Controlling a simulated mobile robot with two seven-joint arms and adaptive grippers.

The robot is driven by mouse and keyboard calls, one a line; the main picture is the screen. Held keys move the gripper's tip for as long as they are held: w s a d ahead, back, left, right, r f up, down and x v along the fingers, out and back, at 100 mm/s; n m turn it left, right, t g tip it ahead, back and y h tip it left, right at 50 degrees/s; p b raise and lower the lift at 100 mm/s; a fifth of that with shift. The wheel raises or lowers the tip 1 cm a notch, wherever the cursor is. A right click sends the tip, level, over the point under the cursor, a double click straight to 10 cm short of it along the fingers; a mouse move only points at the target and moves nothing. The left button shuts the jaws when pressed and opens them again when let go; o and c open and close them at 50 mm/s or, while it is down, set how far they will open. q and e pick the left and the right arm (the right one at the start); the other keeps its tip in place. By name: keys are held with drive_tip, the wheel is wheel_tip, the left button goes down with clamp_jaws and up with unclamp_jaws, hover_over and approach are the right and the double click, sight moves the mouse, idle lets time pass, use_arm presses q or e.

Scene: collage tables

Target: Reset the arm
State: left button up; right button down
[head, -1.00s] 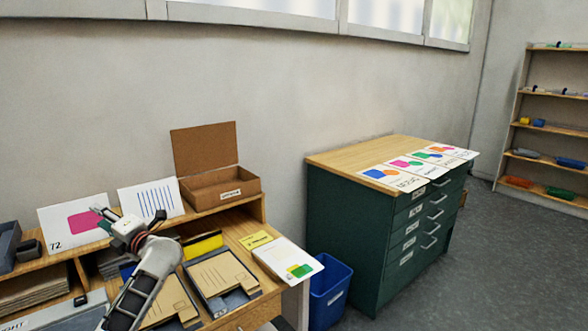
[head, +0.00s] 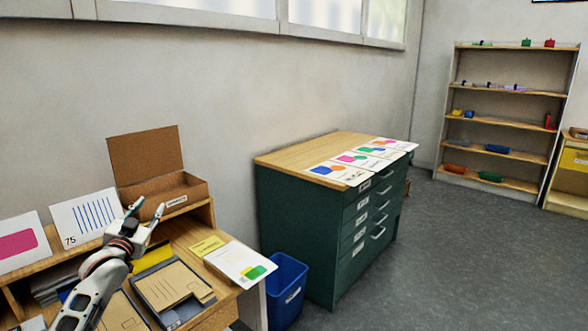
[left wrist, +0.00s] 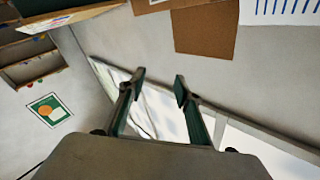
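My left gripper (head: 147,211) is raised above the wooden desk at the lower left of the head view, in front of the open cardboard box. Its two fingers are spread apart with nothing between them. In the left wrist view the left gripper (left wrist: 158,82) also shows open and empty, with wall and window beyond its fingertips. My right gripper is not in view.
The desk holds a cardboard box (head: 160,190), a striped card (head: 86,216), a pink card (head: 18,245) and folders (head: 172,290). A blue bin (head: 287,290) stands beside a green cabinet (head: 325,235). Open floor (head: 440,260) lies to the right.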

use_arm(q)
drive_tip(key=s+d+f+g, duration=0.1)
drive_tip(key=s+d+f, duration=0.2)
drive_tip(key=s+f, duration=0.2)
drive_tip(key=s+d+f+m+g+h, duration=0.1)
drive_tip(key=s+d+f, duration=0.3)
drive_tip(key=f, duration=0.8)
drive_tip(key=s+d+f+g, duration=0.2)
drive_tip(key=s+d+f, duration=0.2)
drive_tip(key=s+f, duration=0.4)
drive_tip(key=shift+f+h, duration=0.4)
drive_tip(key=shift+f, duration=0.25)
drive_tip(key=s+d+f+g, duration=0.1)
drive_tip(key=s+d+f, duration=0.3)
drive_tip(key=s, duration=0.6)
drive_tip(key=s+d+f+g+h, duration=0.1)
drive_tip(key=s+d+f, duration=0.3)
drive_tip(key=s, duration=0.6)
drive_tip(key=s+d+f+g+h, duration=0.1)
drive_tip(key=s+d+f+g, duration=0.1)
drive_tip(key=s, duration=0.8)
wheel_tip(320, 180, down, 2)
drive_tip(key=shift+d+f+n, duration=0.2)
drive_tip(key=shift+d+n, duration=0.1)
drive_tip(key=shift+d, duration=0.6)
